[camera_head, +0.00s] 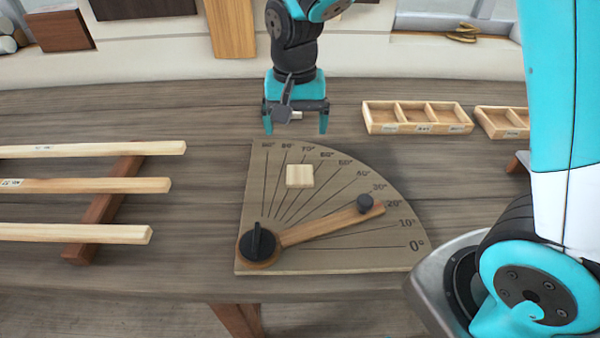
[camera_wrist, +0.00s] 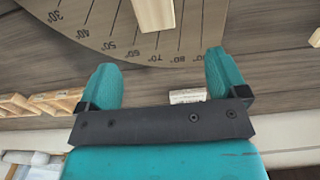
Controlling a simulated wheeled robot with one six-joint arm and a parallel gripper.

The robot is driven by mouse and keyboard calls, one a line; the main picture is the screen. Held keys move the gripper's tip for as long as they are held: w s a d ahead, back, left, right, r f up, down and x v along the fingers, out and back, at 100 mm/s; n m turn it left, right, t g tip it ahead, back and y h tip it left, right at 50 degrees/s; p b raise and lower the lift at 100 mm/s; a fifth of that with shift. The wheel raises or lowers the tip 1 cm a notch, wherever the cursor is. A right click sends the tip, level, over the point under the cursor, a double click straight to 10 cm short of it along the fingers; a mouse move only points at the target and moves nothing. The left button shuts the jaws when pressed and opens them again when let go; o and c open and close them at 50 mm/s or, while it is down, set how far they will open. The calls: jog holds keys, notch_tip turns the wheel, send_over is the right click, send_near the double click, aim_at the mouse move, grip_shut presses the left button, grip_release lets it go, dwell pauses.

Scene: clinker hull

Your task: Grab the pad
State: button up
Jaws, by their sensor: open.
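A small pale wooden block (camera_head: 299,176), the likeliest pad, sits on the quarter-circle angle board (camera_head: 262,190), near the lines for the steeper angles. It also shows at the top edge of the wrist view (camera_wrist: 154,14), partly cut off. My gripper (camera_head: 296,125) is open, with nothing between its teal fingers. It is beyond the block, near the board's far edge. In the wrist view my gripper (camera_wrist: 160,65) has its fingertips apart, with the block ahead of the gap between them.
A wooden pointer arm (camera_head: 325,222) with a dark knob (camera_head: 364,203) and black pivot (camera_head: 258,243) lies across the board, near 20°. Pale strips (camera_head: 85,186) rest at left. Divided wooden trays (camera_head: 417,128) stand at back right. A small labelled piece (camera_wrist: 187,96) shows behind the fingers.

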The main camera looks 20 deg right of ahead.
send_over(300, 173)
jog(key=f, duration=0.6)
jog(key=shift+w+a+f+p, duration=0.3)
jog(key=shift+w+f, duration=0.05)
jog(key=shift+f, duration=0.05)
jog(key=f, duration=0.1)
jog(key=f+p, duration=0.1)
jog(key=f, duration=0.2)
jog(key=shift+s+d+f, duration=0.1)
jog(key=shift+s+d, duration=0.15)
jog(key=shift+s, duration=0.15)
jog(key=shift+f, duration=0.55)
jog(key=c, duration=1)
